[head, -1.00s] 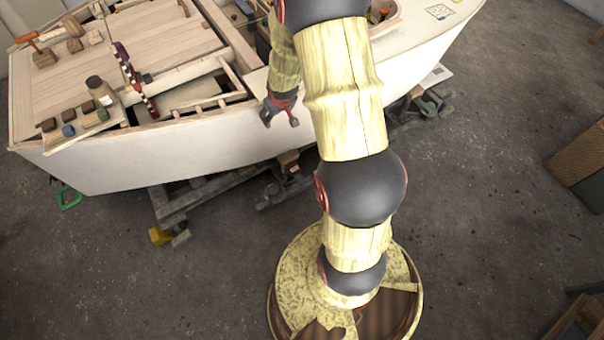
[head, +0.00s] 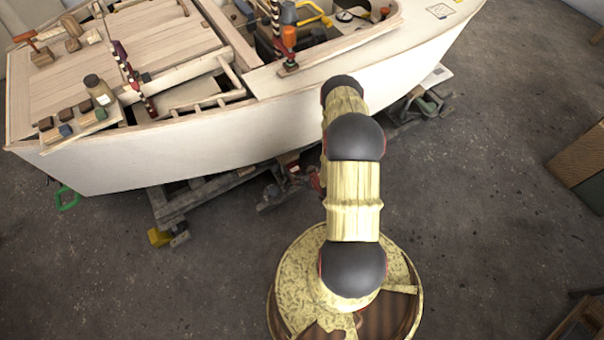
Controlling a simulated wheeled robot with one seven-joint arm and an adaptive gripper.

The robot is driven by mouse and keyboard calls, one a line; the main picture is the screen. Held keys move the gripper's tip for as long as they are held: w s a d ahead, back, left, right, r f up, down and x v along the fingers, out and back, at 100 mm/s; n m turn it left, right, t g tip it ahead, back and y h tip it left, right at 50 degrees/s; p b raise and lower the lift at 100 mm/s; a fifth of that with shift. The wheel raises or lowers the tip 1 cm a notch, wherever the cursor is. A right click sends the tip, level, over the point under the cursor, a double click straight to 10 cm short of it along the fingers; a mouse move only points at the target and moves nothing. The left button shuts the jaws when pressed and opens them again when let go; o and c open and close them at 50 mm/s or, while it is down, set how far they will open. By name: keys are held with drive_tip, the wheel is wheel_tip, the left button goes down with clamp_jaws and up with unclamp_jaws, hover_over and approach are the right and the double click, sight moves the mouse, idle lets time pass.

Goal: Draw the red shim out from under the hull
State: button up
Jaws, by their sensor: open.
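The white plywood hull (head: 250,135) rests on a timber cradle across the upper part of the head view. Under its near side, by the dark supports, a small reddish patch (head: 294,167) shows; it may be the red shim, but it is too small to be sure. My gripper (head: 317,180) is low beside the hull's near side, just right of that patch. Only a sliver of its red and dark parts shows, as my arm hides the rest. It is open, and its fingertips and their distance from the shim are hidden.
Cradle timbers (head: 205,195) and a yellow block (head: 160,236) stand under the hull. A green-handled item (head: 67,198) lies at left. Tools, a jar (head: 98,88) and clamps sit on the deck. A wooden crate (head: 580,165) stands at right. The floor between is clear.

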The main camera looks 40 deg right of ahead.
sight(295, 170)
drive_tip(key=shift+w, duration=0.1)
drive_tip(key=shift+b+x, duration=1.7)
drive_tip(key=shift+x, duration=2.15)
drive_tip(key=shift+d, duration=0.1)
drive_tip(key=shift+c, duration=0.5)
drive_tip(key=c, duration=1.1)
drive_tip(key=shift+c, duration=0.3)
drive_tip(key=shift+s, duration=0.2)
drive_tip(key=shift+c, duration=0.2)
